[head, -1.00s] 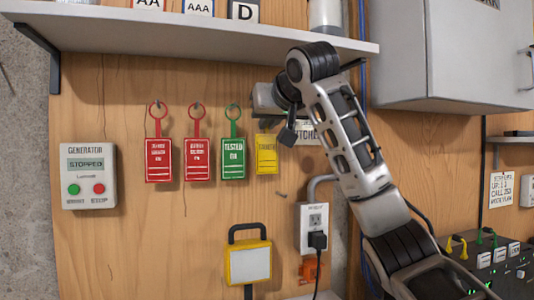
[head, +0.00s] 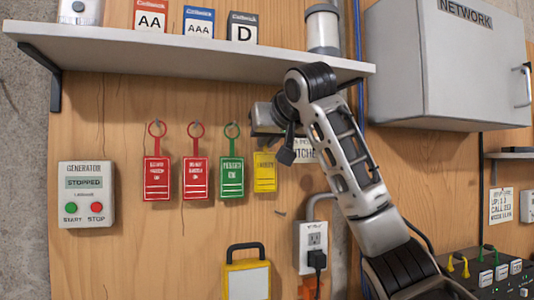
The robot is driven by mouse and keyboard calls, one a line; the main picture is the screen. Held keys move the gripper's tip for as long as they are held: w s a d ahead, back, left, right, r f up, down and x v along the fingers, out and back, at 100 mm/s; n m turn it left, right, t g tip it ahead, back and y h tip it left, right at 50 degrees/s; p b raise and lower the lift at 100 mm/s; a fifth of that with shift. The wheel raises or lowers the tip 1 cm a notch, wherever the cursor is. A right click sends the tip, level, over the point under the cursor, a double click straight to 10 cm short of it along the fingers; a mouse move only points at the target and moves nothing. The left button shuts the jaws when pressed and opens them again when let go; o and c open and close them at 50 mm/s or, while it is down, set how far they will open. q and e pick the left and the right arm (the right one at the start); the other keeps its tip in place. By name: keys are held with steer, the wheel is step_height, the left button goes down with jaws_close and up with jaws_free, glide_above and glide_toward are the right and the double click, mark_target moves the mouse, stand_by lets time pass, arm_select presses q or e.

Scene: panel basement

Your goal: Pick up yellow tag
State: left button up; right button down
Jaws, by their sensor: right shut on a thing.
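The yellow tag (head: 264,173) hangs against the wooden panel, at the right end of a row of tags. My right gripper (head: 262,138) is at the top of the yellow tag and shut on it. The gripper covers the tag's upper end and any hook behind it. My right arm comes in from the lower right. My left gripper is not in the head view.
A green tag (head: 232,176) hangs close left of the yellow tag, with two red tags (head: 157,178) further left. A shelf (head: 200,57) juts out above my gripper. A power outlet (head: 313,240) with a plug and a grey cabinet (head: 445,70) are to the right.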

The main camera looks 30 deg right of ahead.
steer(key=shift+r, duration=0.65)
arm_select(q)
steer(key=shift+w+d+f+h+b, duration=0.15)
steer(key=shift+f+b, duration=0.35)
steer(key=shift+b, duration=0.65)
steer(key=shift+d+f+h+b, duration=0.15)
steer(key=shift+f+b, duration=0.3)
steer(key=shift+b, duration=0.65)
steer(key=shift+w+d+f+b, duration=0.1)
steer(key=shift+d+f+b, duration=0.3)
steer(key=shift+b, duration=0.75)
arm_select(e)
steer(key=s+a, duration=0.4)
steer(key=s, duration=1.3)
steer(key=shift+s, duration=0.25)
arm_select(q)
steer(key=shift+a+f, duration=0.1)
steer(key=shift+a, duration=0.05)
arm_select(e)
steer(key=shift+a, duration=0.15)
